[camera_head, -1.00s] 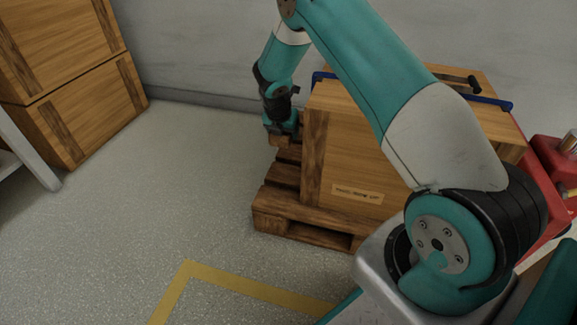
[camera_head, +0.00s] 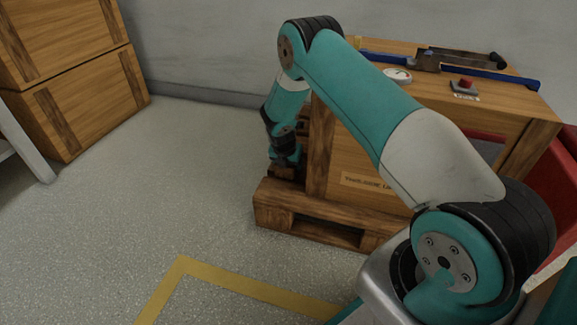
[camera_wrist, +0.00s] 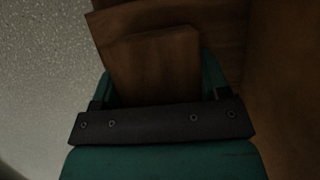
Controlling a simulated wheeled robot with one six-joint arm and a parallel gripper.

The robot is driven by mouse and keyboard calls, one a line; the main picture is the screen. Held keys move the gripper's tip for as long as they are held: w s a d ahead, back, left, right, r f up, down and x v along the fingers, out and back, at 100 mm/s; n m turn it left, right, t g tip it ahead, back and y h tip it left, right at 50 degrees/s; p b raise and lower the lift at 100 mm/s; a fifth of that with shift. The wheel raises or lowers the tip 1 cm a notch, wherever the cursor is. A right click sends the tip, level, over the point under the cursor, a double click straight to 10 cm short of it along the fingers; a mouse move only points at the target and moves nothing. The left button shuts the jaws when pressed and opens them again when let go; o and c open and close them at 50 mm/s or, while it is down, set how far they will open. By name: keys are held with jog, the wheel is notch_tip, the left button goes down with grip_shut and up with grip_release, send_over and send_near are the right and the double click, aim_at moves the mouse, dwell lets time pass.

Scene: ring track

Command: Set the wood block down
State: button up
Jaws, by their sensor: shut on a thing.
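My gripper (camera_head: 286,166) points down at the left side of a wooden crate (camera_head: 346,160), low over the left part of a wooden pallet (camera_head: 275,203). In the wrist view, the wood block (camera_wrist: 155,65) is a brown, flat-faced piece between my gripper's two teal fingers (camera_wrist: 158,88). The gripper is shut on it. Pallet boards (camera_wrist: 220,25) show right behind the block. The picture is dark, and I cannot tell whether the block touches them. In the head view the block is small and dark, hard to separate from the pallet.
The crate wall stands close on the gripper's right. On the crate lie a blue-and-dark tool (camera_head: 440,62), a round white gauge (camera_head: 397,76) and a red button (camera_head: 465,83). Stacked crates (camera_head: 75,100) stand at the left. The grey floor (camera_head: 150,190) between is clear.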

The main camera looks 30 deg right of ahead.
jog(key=o, duration=1)
jog(key=p+v, duration=0.7)
jog(key=v, duration=0.5)
jog(key=shift+w, duration=0.1)
jog(key=s+a+r+m+y, duration=0.2)
jog(key=s+a+r+m, duration=0.3)
jog(key=a+r, duration=0.4)
jog(key=s+a+r+m+y, duration=0.2)
jog(key=s+a+r+m, duration=0.35)
jog(key=r, duration=0.55)
jog(key=s+a+r+m+g+y, duration=0.1)
jog(key=s+a+r+m, duration=0.1)
jog(key=s, duration=0.5)
jog(key=s+a+r+m+g+y, duration=0.1)
jog(key=s+a+r+m, duration=0.2)
jog(key=s, duration=0.5)
jog(key=s+a+r+m+y, duration=0.1)
jog(key=s+a+r+m, duration=0.2)
jog(key=s+r, duration=0.3)
jog(key=shift+s+a+r+g+y, duration=0.1)
jog(key=shift+s+a+g+y, duration=0.1)
jog(key=shift+s, duration=0.4)
jog(key=shift+s+a+r+g+y, duration=0.1)
jog(key=shift+s+a+g, duration=0.1)
jog(key=shift+s, duration=0.4)
